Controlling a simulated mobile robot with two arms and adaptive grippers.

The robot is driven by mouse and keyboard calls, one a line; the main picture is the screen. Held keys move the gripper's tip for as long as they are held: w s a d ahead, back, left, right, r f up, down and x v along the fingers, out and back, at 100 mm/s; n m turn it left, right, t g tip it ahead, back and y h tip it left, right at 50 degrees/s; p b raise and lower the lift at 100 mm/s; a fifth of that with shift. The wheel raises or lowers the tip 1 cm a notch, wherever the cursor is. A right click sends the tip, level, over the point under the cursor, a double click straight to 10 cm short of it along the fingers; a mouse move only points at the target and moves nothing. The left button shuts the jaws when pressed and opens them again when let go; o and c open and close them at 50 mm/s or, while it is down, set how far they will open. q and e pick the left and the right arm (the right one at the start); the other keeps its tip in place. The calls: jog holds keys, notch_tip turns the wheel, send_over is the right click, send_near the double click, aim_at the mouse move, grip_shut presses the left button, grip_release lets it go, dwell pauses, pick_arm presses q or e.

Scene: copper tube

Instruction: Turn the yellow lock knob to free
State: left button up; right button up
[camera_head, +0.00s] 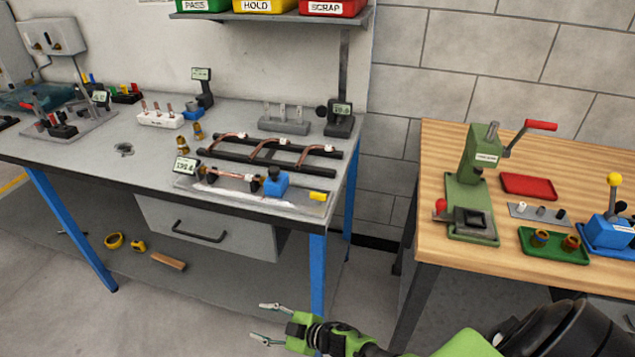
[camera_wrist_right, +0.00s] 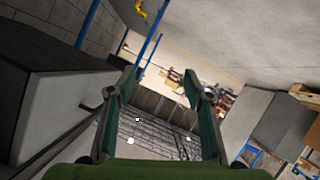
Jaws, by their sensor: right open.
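A small yellow block-like part (camera_head: 318,196) sits at the right end of the measuring fixture (camera_head: 235,192) on the grey bench's front edge. A round yellow ball knob (camera_head: 614,180) tops a lever on the blue device (camera_head: 608,232) on the wooden table. I cannot tell for sure which is the lock knob, nor its turned position. My right gripper (camera_head: 258,321) is open and empty, low in front of the grey bench, well apart from both. Its open fingers also show in the right wrist view (camera_wrist_right: 160,74), with nothing between them. My left gripper is not in view.
The fixture carries a copper tube (camera_head: 232,175), a blue block (camera_head: 276,185) and a digital display (camera_head: 186,165). Behind it stands a black rack (camera_head: 270,150) with copper tubes. A green press (camera_head: 470,190) stands on the wooden table. A gap separates bench and table.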

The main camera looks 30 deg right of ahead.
jog(key=w+a+r+n+y+p, duration=0.1)
jog(key=w+a+r+n+y, duration=0.25)
jog(key=r, duration=0.75)
notch_tip(320, 180, up, 35)
jog(key=n+g+h+p, duration=0.95)
jog(key=n+h, duration=0.25)
jog(key=h, duration=0.2)
send_over(318, 194)
jog(key=s+a, duration=0.4)
jog(key=shift+t, duration=0.45)
jog(key=p+x, duration=0.1)
jog(key=x, duration=0.3)
jog(key=p+x, duration=0.2)
jog(key=x, duration=0.3)
jog(key=p+x, duration=0.1)
jog(key=x, duration=0.3)
jog(key=shift+w+a+f, duration=0.1)
jog(key=shift+w, duration=0.25)
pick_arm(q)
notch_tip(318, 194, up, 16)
pick_arm(e)
jog(key=shift+m, duration=0.25)
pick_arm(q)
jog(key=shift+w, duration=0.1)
